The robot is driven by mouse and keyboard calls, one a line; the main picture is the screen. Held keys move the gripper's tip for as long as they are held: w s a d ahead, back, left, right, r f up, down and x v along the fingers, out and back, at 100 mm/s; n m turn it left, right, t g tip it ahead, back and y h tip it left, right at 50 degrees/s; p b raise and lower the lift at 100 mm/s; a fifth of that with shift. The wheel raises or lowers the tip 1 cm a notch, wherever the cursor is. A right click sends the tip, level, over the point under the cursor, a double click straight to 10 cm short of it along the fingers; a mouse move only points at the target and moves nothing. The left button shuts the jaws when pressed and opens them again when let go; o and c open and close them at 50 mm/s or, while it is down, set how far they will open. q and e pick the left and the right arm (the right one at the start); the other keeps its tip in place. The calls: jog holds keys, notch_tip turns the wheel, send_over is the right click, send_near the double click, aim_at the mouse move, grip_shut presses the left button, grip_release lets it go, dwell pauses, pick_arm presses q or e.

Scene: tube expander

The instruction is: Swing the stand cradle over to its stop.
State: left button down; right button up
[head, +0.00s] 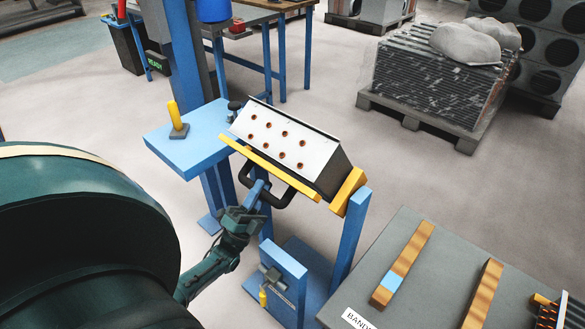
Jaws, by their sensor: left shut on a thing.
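The stand cradle (352,186) is yellow and sits tilted on a blue stand (347,240). It holds a block (276,137) with a white face and several copper-ringed holes, also tilted. A black loop handle (283,199) sticks out from the cradle's lower front side. My left gripper (254,205) reaches up from below and is shut on the black handle; its fingertips are small and partly hidden. I cannot make out the cradle's stop. My right gripper is not in view.
A blue machine table (190,150) with a yellow lever (176,115) stands left of the cradle. A grey bench (450,262) with wooden strips is at the lower right. A wrapped coil stack on a pallet (408,120) stands behind. Open floor lies between.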

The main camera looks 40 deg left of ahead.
pick_arm(q)
jog(key=c, duration=1.3)
grip_release()
jog(key=shift+w+a, duration=0.1)
jog(key=shift+c, duration=0.2)
jog(key=shift+f, duration=0.1)
jog(key=b+v, duration=0.3)
jog(key=v, duration=0.3)
jog(key=shift+s+f, duration=0.3)
jog(key=shift+s, duration=0.05)
